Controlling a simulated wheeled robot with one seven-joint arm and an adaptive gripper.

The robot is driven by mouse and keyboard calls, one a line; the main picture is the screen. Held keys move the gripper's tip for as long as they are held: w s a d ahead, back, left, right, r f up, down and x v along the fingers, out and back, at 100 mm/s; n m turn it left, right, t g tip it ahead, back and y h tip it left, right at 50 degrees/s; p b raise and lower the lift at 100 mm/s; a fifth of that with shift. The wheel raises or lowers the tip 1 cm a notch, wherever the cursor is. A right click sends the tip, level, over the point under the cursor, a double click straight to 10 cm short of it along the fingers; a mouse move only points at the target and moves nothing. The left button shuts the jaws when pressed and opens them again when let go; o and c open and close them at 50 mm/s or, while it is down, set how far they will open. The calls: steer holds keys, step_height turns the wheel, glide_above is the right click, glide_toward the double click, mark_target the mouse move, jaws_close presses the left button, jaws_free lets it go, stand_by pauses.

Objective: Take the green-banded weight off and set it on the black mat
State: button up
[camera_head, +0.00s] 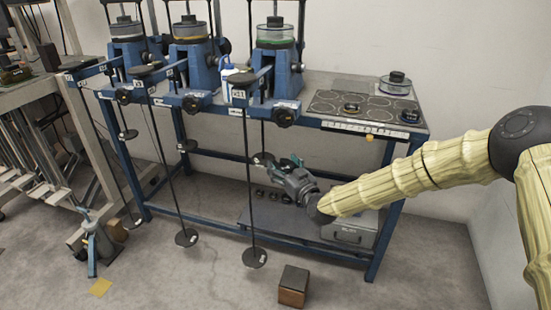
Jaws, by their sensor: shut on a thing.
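My gripper (277,161) is at the right-hand lever frame, below the table top and beside its hanging rod. It is shut on a small dark disc weight (261,158); the fingers partly cover it, and no band colour can be made out on it. The right frame carries a green-banded cell (275,38) on top. The black mat (335,97), printed with circles, lies on the right part of the table, above and to the right of my gripper.
Small weights (351,108) sit on the mat's front part, and a lidded round cell (396,84) stands at its back right. Long rods with low discs (255,257) hang before the blue table (385,215). A brown block (293,286) is on the floor.

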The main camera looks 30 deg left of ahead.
mark_target(288, 170)
steer(key=shift+v, duration=1.4)
steer(key=shift+d+r, duration=0.1)
steer(key=shift+r, duration=0.1)
steer(key=shift+r+p, duration=0.3)
steer(key=p+v, duration=0.1)
steer(key=v, duration=0.6)
stand_by(1.1)
steer(key=shift+s+d, duration=0.1)
steer(key=shift+d, duration=0.1)
